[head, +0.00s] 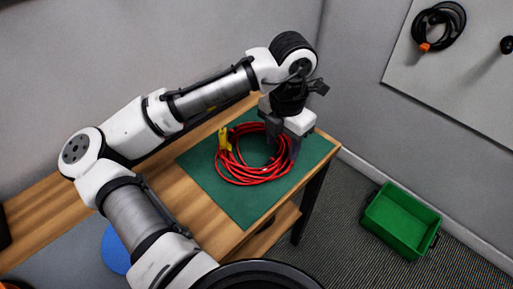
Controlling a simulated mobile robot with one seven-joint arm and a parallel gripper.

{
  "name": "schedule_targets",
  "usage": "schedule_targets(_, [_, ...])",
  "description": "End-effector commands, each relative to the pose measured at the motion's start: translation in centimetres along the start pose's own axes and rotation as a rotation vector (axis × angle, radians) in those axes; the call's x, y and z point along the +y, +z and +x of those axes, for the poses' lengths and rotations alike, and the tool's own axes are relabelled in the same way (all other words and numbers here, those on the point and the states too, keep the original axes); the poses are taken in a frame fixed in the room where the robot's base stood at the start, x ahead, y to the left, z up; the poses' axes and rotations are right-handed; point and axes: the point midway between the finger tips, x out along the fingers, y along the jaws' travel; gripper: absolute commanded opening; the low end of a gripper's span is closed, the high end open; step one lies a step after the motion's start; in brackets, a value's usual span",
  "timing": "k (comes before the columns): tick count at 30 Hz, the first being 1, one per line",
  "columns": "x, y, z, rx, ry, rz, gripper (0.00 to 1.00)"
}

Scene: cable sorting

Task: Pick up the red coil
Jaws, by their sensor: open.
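The red coil (243,175) of cable lies on a green mat (246,211) on the wooden table, with a yellow tag or connector (224,138) at its upper left side. My gripper (284,153) is open and reaches down over the right side of the coil. One dark finger overlaps the coil's right edge in the picture. I cannot tell whether the fingers touch the cable or sit around it. The arm hides part of the table behind the coil.
A green bin (402,221) stands empty on the floor to the right. A black cable coil (440,25) with an orange connector hangs on the wall panel (470,80). A blue round object (116,250) is at the lower left. Floor between table and bin is clear.

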Motion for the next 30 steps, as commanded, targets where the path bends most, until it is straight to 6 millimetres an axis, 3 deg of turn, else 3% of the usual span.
schedule_targets(8, [0.1, -0.1, 2.3, 0.0, 0.0, 0.0, 0.48])
schedule_targets(17, [0.2, -0.3, 6.3, -0.001, -0.001, 0.0, 0.48])
schedule_targets(26, [0.2, -0.2, 6.9, -0.003, 0.0, 0.0, 0.48])
schedule_targets(30, [0.2, -0.2, 6.8, -0.003, 0.0, 0.0, 0.3])
